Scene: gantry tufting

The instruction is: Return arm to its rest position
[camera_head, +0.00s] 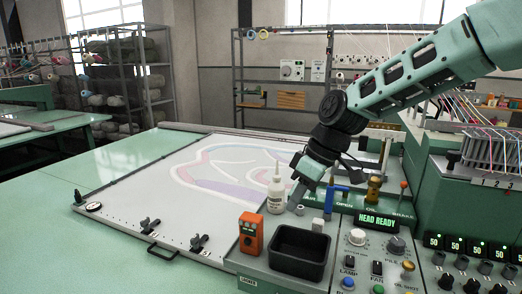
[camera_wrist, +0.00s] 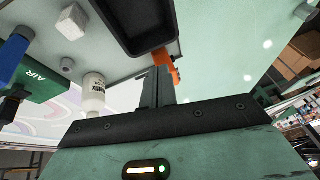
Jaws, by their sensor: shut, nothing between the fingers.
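My arm reaches in from the upper right in the head view and bends down at a dark joint. My gripper (camera_head: 294,206) points down over the back edge of the control console (camera_head: 342,279), beside a white bottle (camera_head: 276,194). In the wrist view my gripper's fingers (camera_wrist: 157,86) are together with nothing between them. The bottle also shows in the wrist view (camera_wrist: 94,95), left of the fingers and apart from them. Whether the fingertips touch the console cannot be told.
The console carries a black tray (camera_head: 300,252), an orange device (camera_head: 251,233), a white cube (camera_head: 318,225), a blue valve handle (camera_head: 331,196) and a lit "HEAD READY" display (camera_head: 377,223). A frame with patterned cloth (camera_head: 225,170) lies behind. The green table (camera_head: 100,255) at left is mostly clear.

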